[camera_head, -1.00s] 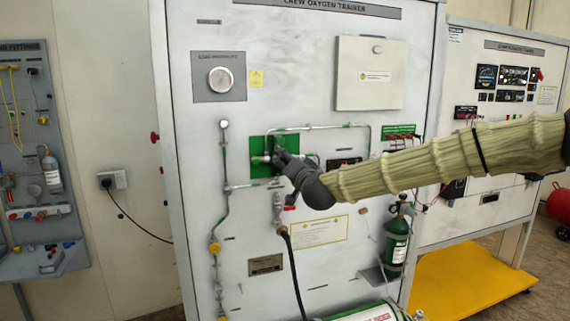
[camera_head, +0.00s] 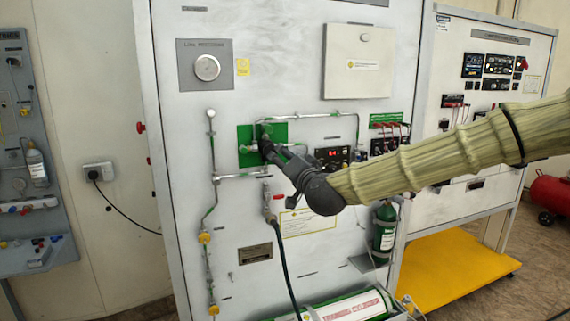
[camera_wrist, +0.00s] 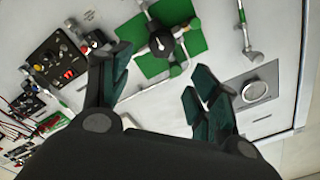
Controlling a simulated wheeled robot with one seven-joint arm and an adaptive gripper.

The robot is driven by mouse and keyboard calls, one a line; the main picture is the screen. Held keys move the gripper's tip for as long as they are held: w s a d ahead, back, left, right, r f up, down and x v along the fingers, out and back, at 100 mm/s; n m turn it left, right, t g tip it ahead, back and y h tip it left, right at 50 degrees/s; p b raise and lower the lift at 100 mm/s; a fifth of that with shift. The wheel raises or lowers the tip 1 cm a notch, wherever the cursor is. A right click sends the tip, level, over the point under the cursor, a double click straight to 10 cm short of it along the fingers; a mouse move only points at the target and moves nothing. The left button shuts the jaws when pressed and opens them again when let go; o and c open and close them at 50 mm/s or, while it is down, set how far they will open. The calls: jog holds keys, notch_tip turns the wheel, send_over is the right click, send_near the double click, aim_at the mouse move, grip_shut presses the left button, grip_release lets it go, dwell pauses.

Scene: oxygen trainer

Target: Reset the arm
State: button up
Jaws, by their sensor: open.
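My arm in its pale green sleeve reaches in from the right in the head view. My gripper (camera_head: 266,148) is in front of the green square plate (camera_head: 246,136) on the oxygen trainer panel (camera_head: 185,240). In the wrist view my gripper (camera_wrist: 155,95) is open, with its two dark fingers apart and nothing between them. A dark valve knob (camera_wrist: 160,42) on the green plate (camera_wrist: 185,35) lies beyond the fingertips, apart from them. In the head view my gripper hides part of the plate and its valve.
A round gauge (camera_head: 206,68) and a white box (camera_head: 358,62) are on the panel above. A green bottle (camera_head: 384,228) stands on a bracket at lower right. A green and white cylinder (camera_head: 350,308) lies below. A yellow platform (camera_head: 450,270) is at right.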

jog(key=s+a+f+n+g, duration=0.1)
jog(key=s+f+g, duration=0.1)
jog(key=f, duration=1)
jog(key=s+f+n+g, duration=0.1)
jog(key=s+f+g, duration=0.15)
jog(key=f, duration=0.85)
jog(key=s+d+f+g+h, duration=0.1)
jog(key=s+f+g, duration=0.1)
jog(key=s+f, duration=0.45)
jog(key=s+d+f+n+g, duration=0.1)
jog(key=s+f, duration=0.2)
jog(key=f, duration=0.7)
jog(key=s+d+f+g+h, duration=0.1)
jog(key=s+f+g, duration=0.1)
jog(key=s+f, duration=0.45)
jog(key=s+d+f+g+h, duration=0.1)
jog(key=s+d+f, duration=0.4)
jog(key=s, duration=0.6)
jog(key=s+d+f+n+g+h, duration=0.1)
jog(key=s+d+f+g, duration=0.3)
jog(key=s+f, duration=0.4)
jog(key=s+d+f+n+g+h, duration=0.1)
jog(key=s+d+f, duration=0.6)
jog(key=s, duration=0.9)
jog(key=shift+f+g+h, duration=0.25)
jog(key=shift+g+h, duration=0.05)
jog(key=shift+g, duration=0.55)
jog(key=shift+d, duration=0.1)
